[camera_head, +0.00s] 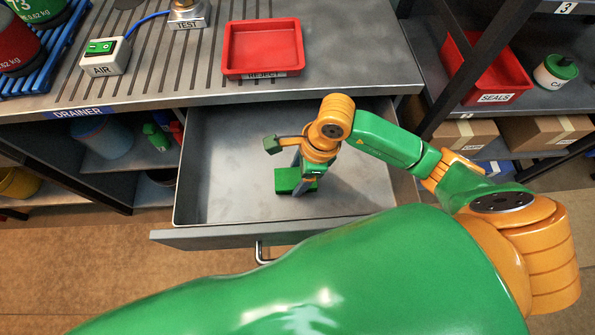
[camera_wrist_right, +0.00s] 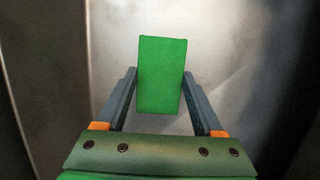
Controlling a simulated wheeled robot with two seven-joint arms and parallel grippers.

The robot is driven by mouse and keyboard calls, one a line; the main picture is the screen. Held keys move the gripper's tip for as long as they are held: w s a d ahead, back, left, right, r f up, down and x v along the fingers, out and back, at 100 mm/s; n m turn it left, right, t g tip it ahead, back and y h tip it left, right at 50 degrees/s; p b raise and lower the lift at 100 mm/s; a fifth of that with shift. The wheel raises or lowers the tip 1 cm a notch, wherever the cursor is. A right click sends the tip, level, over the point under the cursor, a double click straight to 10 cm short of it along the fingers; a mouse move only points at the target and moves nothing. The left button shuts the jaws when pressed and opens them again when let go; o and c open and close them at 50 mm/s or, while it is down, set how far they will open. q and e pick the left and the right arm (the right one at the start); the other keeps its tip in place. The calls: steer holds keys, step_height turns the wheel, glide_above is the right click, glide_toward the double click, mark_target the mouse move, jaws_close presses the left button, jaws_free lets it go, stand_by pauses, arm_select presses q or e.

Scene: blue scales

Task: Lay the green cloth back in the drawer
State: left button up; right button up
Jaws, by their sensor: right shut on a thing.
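The green cloth (camera_head: 289,179) is a small folded rectangle inside the open drawer (camera_head: 225,190), at the drawer's middle. In the right wrist view the cloth (camera_wrist_right: 161,75) sits between the fingertips of my right gripper (camera_wrist_right: 160,98). The gripper (camera_head: 303,180) reaches down into the drawer and is shut on the cloth. Whether the cloth touches the drawer floor I cannot tell. The rest of the drawer floor looks bare. My left gripper is not in view.
A red reject tray (camera_head: 263,48) stands on the drainer worktop above the drawer. An AIR switch box (camera_head: 105,56) and a TEST fixture (camera_head: 188,15) are further left. The drawer's front has a handle (camera_head: 260,252). A shelf with a red seals bin (camera_head: 492,70) stands at right.

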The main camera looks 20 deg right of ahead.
steer(key=shift+f, duration=0.15)
steer(key=o, duration=1.4)
steer(key=shift+c, duration=0.2)
steer(key=shift+r, duration=0.3)
steer(key=p+v, duration=0.1)
steer(key=v, duration=1)
steer(key=shift+d+r, duration=0.15)
steer(key=shift+r, duration=0.2)
